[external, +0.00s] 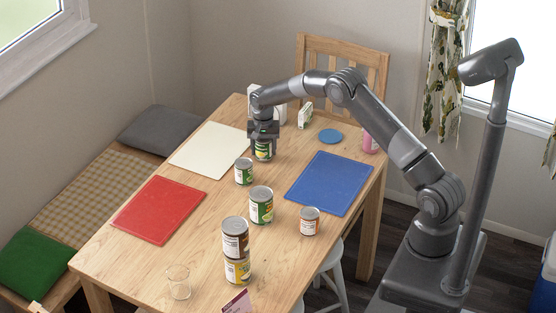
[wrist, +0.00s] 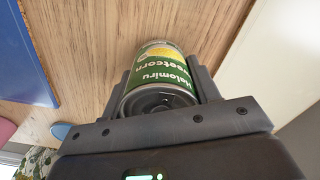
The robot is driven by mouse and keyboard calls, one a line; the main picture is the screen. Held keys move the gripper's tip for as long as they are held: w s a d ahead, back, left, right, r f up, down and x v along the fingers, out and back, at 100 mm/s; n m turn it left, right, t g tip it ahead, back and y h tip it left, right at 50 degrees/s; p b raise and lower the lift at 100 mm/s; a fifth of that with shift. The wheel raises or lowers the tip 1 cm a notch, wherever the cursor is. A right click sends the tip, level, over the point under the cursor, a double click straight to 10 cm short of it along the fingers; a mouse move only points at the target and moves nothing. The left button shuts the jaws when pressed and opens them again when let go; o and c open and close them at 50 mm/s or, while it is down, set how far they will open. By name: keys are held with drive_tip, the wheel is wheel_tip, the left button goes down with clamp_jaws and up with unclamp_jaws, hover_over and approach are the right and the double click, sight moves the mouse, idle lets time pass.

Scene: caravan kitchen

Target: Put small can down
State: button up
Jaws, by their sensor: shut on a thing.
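A small green sweetcorn can (external: 263,151) is between the fingers of my gripper (external: 263,136), over the far part of the wooden table (external: 200,221). My gripper is shut on it. In the wrist view the can (wrist: 158,68) shows its green label, a yellow corn picture and its metal end, with my gripper's fingers (wrist: 160,95) on both sides. The can looks upright in the external view. I cannot tell whether its bottom touches the table.
A small can (external: 244,171), a larger green can (external: 261,205), stacked cans (external: 236,250) and another can (external: 309,221) stand nearby. White (external: 208,150), red (external: 158,210) and blue (external: 329,183) mats lie around. A glass (external: 178,282) is near the front. White boxes (external: 280,113) stand behind my gripper.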

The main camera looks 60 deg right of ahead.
drive_tip(key=shift+f, duration=0.35)
drive_tip(key=shift+f, duration=0.15)
drive_tip(key=o, duration=1.1)
